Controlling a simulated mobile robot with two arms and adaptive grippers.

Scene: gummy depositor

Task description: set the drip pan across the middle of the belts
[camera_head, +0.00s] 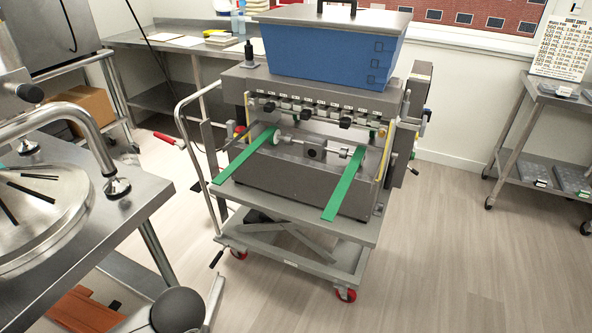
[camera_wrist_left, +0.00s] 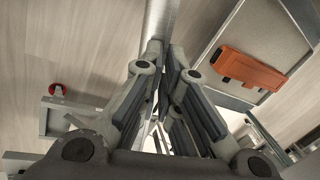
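Two green belts, left (camera_head: 244,156) and right (camera_head: 343,186), slope down out of the front of the depositor (camera_head: 312,150), with a gap between them. Nothing lies across them. My left gripper (camera_wrist_left: 167,60) has its fingers close together around a narrow brushed-steel strip, which looks like the drip pan (camera_wrist_left: 159,18). The strip runs past the fingertips to the top of the wrist view; the fingers hide the rest. In the head view a thin pale edge (camera_head: 214,300) shows beside my grey left wrist at the bottom. My right gripper is out of view.
The depositor stands on a grey wheeled cart (camera_head: 300,262) with a tall handle at left. A steel table (camera_head: 120,225) with a round plate is at left; an orange item (camera_wrist_left: 250,70) lies on its lower shelf. Floor at right is clear before another rack (camera_head: 545,100).

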